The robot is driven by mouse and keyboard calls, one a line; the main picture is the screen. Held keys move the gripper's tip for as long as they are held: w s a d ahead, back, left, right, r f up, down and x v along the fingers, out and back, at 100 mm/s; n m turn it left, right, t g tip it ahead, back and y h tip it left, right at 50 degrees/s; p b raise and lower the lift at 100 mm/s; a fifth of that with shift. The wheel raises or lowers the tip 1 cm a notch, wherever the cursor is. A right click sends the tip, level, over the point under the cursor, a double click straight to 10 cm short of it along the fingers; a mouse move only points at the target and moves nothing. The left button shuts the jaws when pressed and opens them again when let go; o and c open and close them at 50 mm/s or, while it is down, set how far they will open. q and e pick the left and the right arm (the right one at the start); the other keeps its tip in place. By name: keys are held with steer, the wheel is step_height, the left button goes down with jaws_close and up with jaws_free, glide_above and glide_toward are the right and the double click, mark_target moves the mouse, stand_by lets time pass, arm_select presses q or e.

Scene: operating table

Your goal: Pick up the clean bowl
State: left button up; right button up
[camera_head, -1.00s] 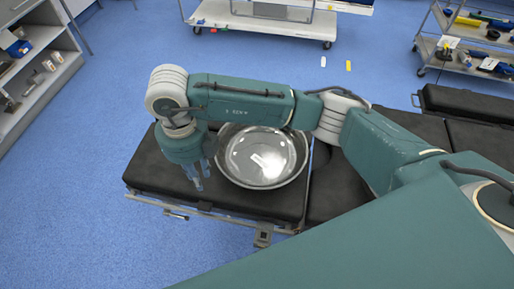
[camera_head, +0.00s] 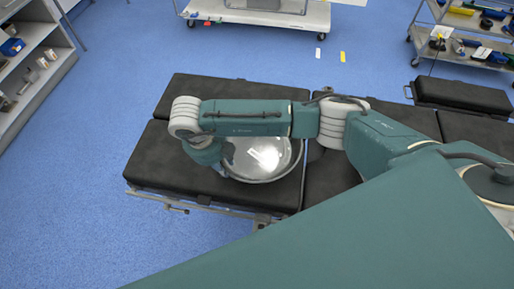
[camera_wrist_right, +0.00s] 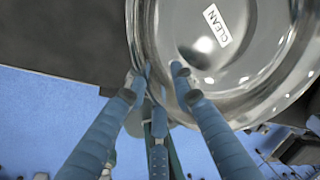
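The clean bowl (camera_head: 278,166) is a round, shiny metal bowl on the black operating table (camera_head: 160,160). Part of its far rim is hidden under my right arm. In the right wrist view the bowl (camera_wrist_right: 262,62) fills the upper right, with a white label reading "CLEAN" inside it. My right gripper (camera_head: 228,156) is at the bowl's left rim, mostly hidden by its own wrist in the head view. In the right wrist view its fingers (camera_wrist_right: 160,72) are apart, one over the inside of the bowl and one at the rim. My left gripper is in neither view.
The black table pads extend to the right, with a raised pad (camera_head: 462,96) at the far right. A white trolley (camera_head: 262,14) stands at the back and a shelf cart (camera_head: 465,48) at the back right. Open shelves (camera_head: 38,62) stand at the left.

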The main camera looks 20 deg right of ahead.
steer(key=shift+f, duration=0.25)
steer(key=shift+f+b, duration=0.2)
steer(key=shift+b, duration=0.25)
stand_by(0.3)
jaws_close()
